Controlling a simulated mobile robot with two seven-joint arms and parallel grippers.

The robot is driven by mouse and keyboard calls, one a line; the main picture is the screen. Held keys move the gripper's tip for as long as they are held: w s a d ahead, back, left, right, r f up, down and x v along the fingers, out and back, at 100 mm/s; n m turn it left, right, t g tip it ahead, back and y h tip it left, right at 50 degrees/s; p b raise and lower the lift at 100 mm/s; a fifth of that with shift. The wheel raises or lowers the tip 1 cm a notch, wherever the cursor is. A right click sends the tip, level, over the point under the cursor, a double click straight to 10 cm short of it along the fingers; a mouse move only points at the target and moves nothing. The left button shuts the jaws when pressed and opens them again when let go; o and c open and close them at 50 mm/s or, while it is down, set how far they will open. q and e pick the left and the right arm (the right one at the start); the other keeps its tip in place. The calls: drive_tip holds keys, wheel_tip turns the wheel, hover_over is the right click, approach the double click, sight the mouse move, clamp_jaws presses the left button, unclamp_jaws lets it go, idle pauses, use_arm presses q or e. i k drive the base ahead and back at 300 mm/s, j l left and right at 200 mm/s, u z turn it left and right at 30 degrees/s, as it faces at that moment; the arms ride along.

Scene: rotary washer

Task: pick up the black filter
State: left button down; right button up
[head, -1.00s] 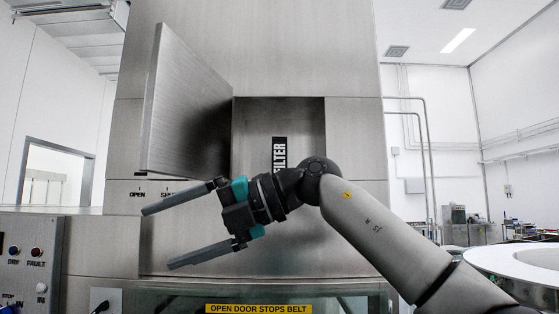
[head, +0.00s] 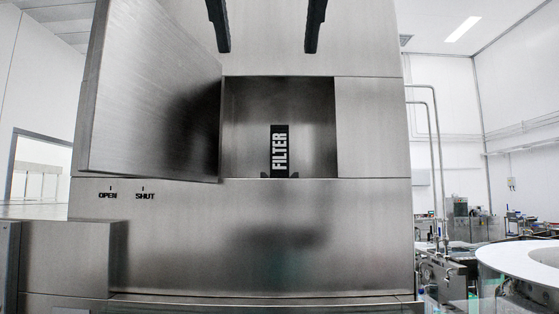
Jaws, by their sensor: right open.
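The black filter (head: 280,148) is a narrow upright black piece with white letters reading FILTER. It stands at the bottom of the square recess (head: 252,110) in the steel washer, with small dark pieces at its foot. My right gripper (head: 267,50) is open and empty. Its two dark fingers come down from the top edge, spread apart, above the recess in the picture and clear of the filter. The rest of that gripper is out of frame. My left gripper is not in view.
A steel door (head: 152,100) stands swung open at the left of the recess. The steel front panel (head: 250,235) below is bare apart from OPEN and SHUT marks at left. A white round-edged surface (head: 525,262) is at lower right. The recess mouth is unblocked.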

sight(278, 134)
drive_tip(key=i, duration=1.05)
